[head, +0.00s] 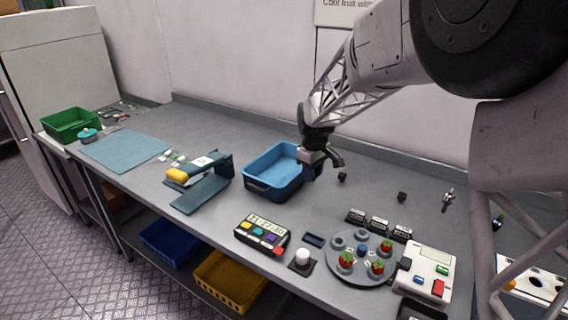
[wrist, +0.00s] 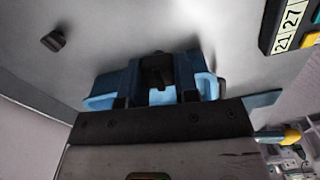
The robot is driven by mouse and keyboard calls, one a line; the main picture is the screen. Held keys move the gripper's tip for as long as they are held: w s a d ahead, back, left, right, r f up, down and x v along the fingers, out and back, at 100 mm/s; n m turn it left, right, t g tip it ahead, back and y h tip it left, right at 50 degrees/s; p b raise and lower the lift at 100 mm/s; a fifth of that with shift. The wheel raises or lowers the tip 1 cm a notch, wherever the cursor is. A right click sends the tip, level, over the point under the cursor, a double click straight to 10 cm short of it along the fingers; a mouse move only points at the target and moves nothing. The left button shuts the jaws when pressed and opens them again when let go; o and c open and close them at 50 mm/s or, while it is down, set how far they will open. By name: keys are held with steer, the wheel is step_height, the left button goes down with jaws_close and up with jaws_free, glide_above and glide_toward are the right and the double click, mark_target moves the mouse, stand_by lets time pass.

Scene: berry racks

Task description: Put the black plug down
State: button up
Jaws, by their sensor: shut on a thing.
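My gripper (head: 324,160) is above the bench, by the right end of the blue bin (head: 270,190). In the wrist view the gripper (wrist: 156,95) is shut on a dark piece, which I take for the black plug (wrist: 157,70). The blue bin (wrist: 100,92) shows behind it. In the head view a small black piece (head: 342,177) shows just below the gripper; I cannot tell whether it is held or on the bench. Another black piece (head: 402,197) lies farther right. One black piece (wrist: 54,40) also lies on the bench in the wrist view.
A round grey plate (head: 335,268) with red berries, a white device (head: 425,272) and a keypad with a display (head: 262,235) stand at the front. A blue stand (head: 205,190) is left of the bin. The bench right of the bin is mostly clear.

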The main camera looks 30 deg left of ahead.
steer(key=n, duration=0.2)
glide_above(283, 180)
steer(key=shift+w+r, duration=0.1)
steer(key=shift+w, duration=0.05)
stand_by(0.5)
steer(key=shift+f, duration=3.1)
steer(key=shift+f, duration=1.9)
steer(key=shift+f, duration=0.1)
steer(key=o, duration=0.9)
